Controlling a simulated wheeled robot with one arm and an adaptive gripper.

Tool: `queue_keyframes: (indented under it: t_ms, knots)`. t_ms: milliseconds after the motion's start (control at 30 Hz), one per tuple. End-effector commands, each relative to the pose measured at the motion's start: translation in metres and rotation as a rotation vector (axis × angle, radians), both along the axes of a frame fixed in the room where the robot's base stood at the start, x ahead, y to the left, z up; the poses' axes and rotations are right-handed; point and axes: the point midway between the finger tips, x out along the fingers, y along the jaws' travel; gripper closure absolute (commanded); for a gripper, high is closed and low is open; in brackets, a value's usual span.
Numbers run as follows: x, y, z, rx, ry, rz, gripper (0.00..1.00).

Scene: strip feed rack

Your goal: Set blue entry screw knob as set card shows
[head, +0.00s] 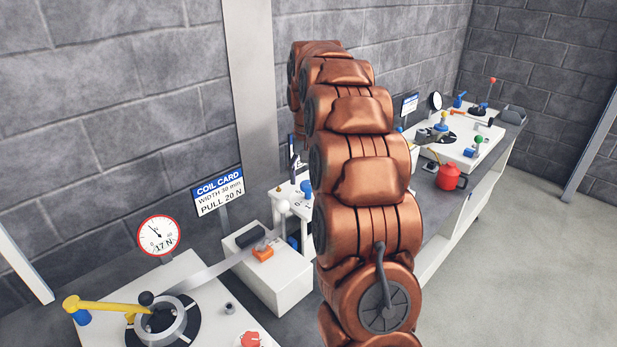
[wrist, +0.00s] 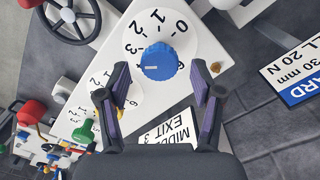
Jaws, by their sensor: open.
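The blue knob (wrist: 159,62) sits on a white numbered dial in the wrist view; its pale mark points left, at a number I cannot read. It also shows small in the head view (head: 307,187), beside my arm. My gripper (wrist: 160,66) is open, with one finger on each side of the knob; contact is not clear. A white card (wrist: 174,129) lies upside down in the wrist view, reading "MIDD…" and "EXIT 3"; its remaining text is hidden by my gripper. In the head view my arm hides most of the gripper.
A second numbered dial (wrist: 122,97) is at the left finger. A dark handwheel (wrist: 73,20) and a green knob (wrist: 82,134) lie further left. The coil card (head: 218,190) reads width 30 mm, pull 20 N. A gauge (head: 158,235) reads 17 N. Open floor is at right.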

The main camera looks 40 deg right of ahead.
Motion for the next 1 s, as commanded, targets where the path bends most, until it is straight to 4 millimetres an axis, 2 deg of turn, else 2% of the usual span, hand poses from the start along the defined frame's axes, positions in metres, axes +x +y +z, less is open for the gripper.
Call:
queue_keyframes:
  t_ms: [233, 533, 1000]
  knots:
    - [0.000, 0.000, -0.011, 0.000, 0.000, 0.000, 0.34]
    - [0.000, 0.000, -0.013, 0.000, -0.001, -0.001, 0.34]
    - [0.000, 0.000, -0.013, 0.000, -0.001, 0.000, 0.82]
